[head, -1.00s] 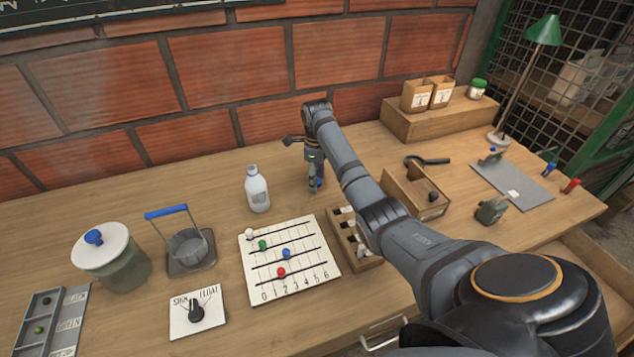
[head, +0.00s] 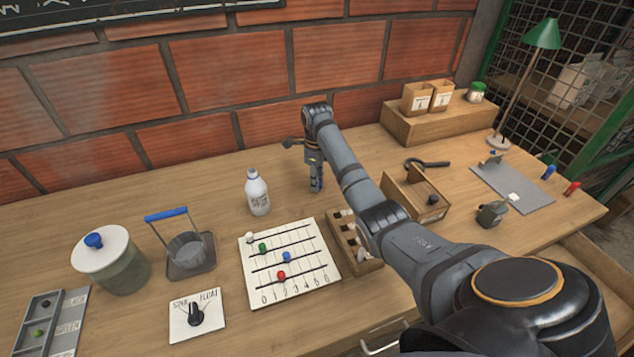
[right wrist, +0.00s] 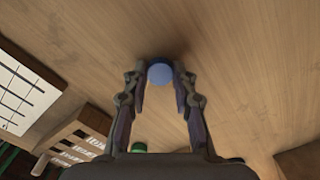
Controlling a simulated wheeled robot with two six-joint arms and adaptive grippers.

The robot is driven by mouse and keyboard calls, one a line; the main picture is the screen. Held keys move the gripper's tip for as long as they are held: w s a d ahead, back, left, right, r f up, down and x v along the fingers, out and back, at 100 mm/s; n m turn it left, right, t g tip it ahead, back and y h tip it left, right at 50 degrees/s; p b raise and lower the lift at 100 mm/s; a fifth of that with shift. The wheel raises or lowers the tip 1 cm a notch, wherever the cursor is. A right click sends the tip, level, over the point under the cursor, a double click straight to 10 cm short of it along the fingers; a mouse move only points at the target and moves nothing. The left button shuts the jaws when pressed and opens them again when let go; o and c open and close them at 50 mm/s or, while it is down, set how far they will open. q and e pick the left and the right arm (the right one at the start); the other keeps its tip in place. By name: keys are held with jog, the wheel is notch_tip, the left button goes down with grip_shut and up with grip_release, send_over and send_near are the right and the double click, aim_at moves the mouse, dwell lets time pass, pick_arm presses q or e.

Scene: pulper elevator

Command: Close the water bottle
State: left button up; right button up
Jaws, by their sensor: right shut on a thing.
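The white water bottle (head: 258,193) stands upright on the table in the head view, left of my right gripper. Its narrow neck is pale, and no blue cap shows on it. My right gripper (head: 316,186) points down at the table, apart from the bottle. In the right wrist view, the tips of my right gripper (right wrist: 160,76) are shut on a round blue cap (right wrist: 160,73), close to the wood. In the head view the fingers largely hide the cap. My left gripper is not in view.
A slider board (head: 308,293) lies in front of the bottle, and a wooden compartment box (head: 373,266) stands beside it under my right arm. A handled basket (head: 188,249) and a lidded jar (head: 127,272) stand at left. Table between bottle and gripper is clear.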

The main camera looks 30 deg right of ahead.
jog(key=shift+r, duration=0.45)
jog(key=r, duration=0.2)
jog(key=s+r+p, duration=0.1)
jog(key=r, duration=0.1)
jog(key=shift+s+a, duration=0.1)
jog(key=shift+a, duration=0.05)
pick_arm(q)
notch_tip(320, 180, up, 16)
jog(key=p, duration=1.4)
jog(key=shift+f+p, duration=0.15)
jog(key=shift+p, duration=0.2)
pick_arm(e)
jog(key=s+a+r, duration=0.3)
jog(key=s+r, duration=0.5)
jog(key=s, duration=0.4)
jog(key=shift+a, duration=0.35)
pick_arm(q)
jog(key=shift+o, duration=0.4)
pick_arm(e)
jog(key=shift+s, duration=0.1)
